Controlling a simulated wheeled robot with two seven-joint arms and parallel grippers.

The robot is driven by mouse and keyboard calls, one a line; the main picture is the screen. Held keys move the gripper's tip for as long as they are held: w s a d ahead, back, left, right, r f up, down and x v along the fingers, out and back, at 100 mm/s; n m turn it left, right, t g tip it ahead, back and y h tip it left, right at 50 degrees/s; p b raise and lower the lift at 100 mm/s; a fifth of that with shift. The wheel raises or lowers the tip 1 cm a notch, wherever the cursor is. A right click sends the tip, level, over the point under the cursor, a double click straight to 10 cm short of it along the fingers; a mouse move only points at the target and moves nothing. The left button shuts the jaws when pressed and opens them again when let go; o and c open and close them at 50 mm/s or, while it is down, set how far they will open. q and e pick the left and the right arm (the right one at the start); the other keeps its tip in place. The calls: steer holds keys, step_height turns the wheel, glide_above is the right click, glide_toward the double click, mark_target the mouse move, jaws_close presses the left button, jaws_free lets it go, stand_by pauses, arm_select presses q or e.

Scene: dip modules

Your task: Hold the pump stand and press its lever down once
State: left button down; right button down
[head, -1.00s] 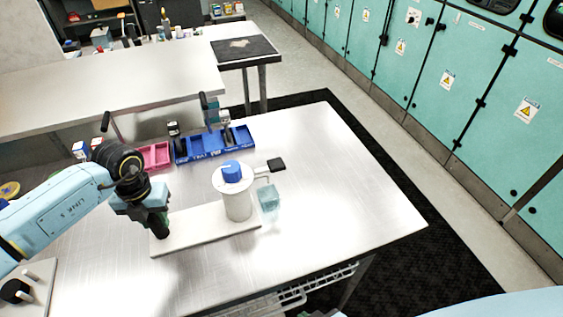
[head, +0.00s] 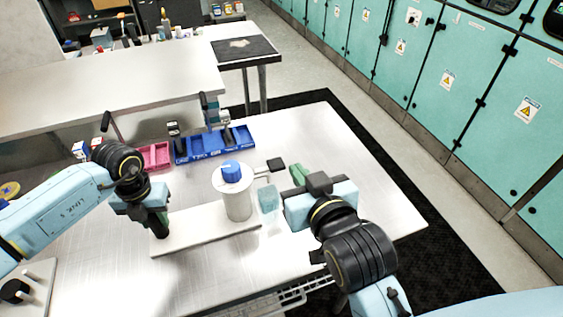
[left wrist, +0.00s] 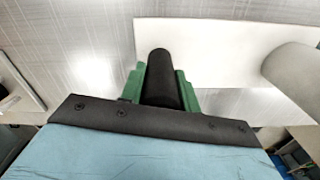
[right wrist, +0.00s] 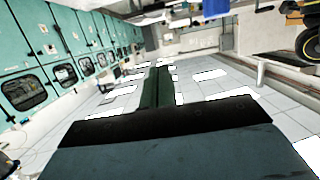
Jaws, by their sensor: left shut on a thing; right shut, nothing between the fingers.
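The pump stand is a white base plate (head: 205,233) with a white cylinder (head: 238,204) topped by a blue cap (head: 231,171). A lever with a black pad (head: 276,165) sticks out to the right of the cylinder's top. A clear bluish cup (head: 268,198) is below the lever. My left gripper (head: 160,225) is shut on the black post at the plate's left end; the post (left wrist: 161,80) shows between the green fingers in the left wrist view. My right gripper (head: 298,174) is shut and empty, just right of the lever pad and apart from it.
A blue bin (head: 213,150) and a pink bin (head: 156,156) stand at the back of the table. A board with pegs (head: 30,285) lies at the front left. The table's right side (head: 370,190) is clear. Teal cabinets (head: 440,80) line the far right.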

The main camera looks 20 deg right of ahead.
steer(key=shift+w+f, duration=0.1)
steer(key=shift+w, duration=0.05)
glide_above(282, 164)
steer(key=s, duration=0.1)
step_height(282, 164, down, 2)
steer(key=f, duration=0.3)
steer(key=shift+s+a+f, duration=0.1)
steer(key=shift+s+a, duration=0.2)
steer(key=shift+a, duration=0.05)
steer(key=shift+f, duration=0.6)
